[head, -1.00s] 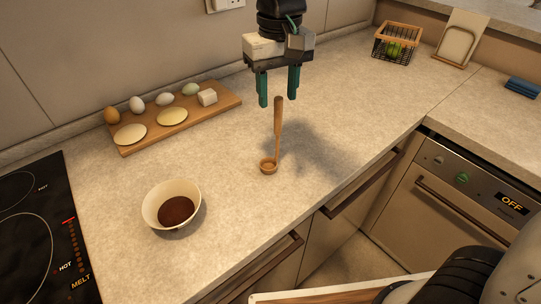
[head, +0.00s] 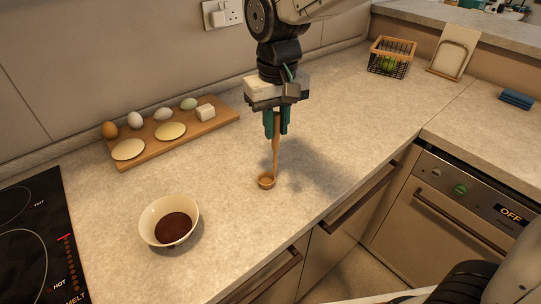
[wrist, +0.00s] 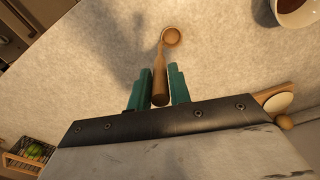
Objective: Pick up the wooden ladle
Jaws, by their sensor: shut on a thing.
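The wooden ladle (head: 276,157) stands on the counter in the head view, its handle up and its small round bowl at the lower end. My gripper (head: 277,131) is above it with its green fingers around the upper handle, shut on it. In the wrist view, the ladle (wrist: 160,72) runs between the two fingers of my gripper (wrist: 159,88), with its bowl at the far end. The bowl end is at or very near the counter; I cannot tell whether it touches.
A white bowl with dark contents (head: 148,225) stands at left front, beside the black hob (head: 35,235). A wooden board (head: 185,140) with eggs and other food lies behind. A wire basket (head: 388,68) is at the back right. The counter right of the ladle is clear.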

